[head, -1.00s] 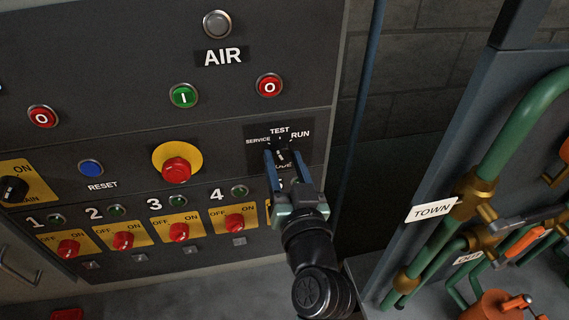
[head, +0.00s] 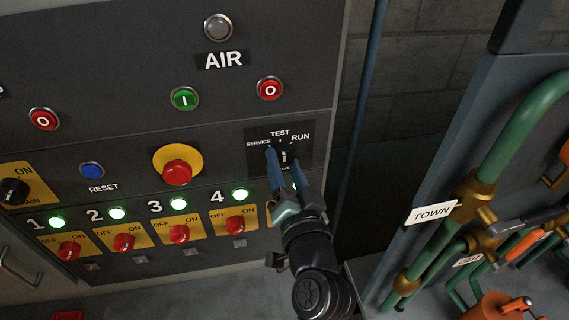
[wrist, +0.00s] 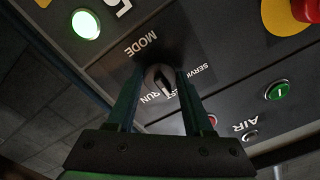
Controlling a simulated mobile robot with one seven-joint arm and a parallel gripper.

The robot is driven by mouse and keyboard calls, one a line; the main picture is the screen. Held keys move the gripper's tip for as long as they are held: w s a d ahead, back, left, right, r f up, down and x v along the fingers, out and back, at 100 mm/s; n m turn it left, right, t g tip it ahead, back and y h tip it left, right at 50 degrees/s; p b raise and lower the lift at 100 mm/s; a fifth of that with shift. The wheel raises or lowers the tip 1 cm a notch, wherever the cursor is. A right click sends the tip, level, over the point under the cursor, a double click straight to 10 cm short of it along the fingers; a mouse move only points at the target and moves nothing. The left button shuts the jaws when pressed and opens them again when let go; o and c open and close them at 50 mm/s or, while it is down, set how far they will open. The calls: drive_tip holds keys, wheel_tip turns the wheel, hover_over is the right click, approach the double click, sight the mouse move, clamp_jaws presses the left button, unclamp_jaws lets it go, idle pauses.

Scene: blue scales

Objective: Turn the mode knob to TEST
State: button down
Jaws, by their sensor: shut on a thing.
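The mode knob (wrist: 158,80) is a round dark knob with a white pointer line, on the panel's right side. Its label plate (head: 305,148) reads SERVICE on the left, TEST at the top and RUN on the right. My gripper (head: 280,153) is shut on the knob, with one finger on each side. In the wrist view my gripper's fingers (wrist: 154,88) flank the knob, and the right finger partly covers the TEST label. The pointer appears to lie between RUN and TEST there; its exact setting is hard to tell.
Green lamps 1 to 4 (head: 117,214) are lit above red OFF/ON switches. A red mushroom button (head: 176,172) on yellow is left of the knob. Green and red AIR buttons (head: 184,98) are above. Green pipes (head: 505,135) stand at the right.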

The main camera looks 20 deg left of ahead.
drive_tip(key=shift+c, duration=1.5)
unclamp_jaws()
drive_tip(key=shift+s+d+f+b, duration=0.1)
drive_tip(key=shift+s+d+b, duration=0.2)
drive_tip(key=shift+s, duration=0.1)
drive_tip(key=b+v, duration=0.4)
drive_tip(key=v, duration=0.8)
drive_tip(key=shift+b, duration=0.3)
drive_tip(key=shift+w+r, duration=0.1)
drive_tip(key=shift+r, duration=0.1)
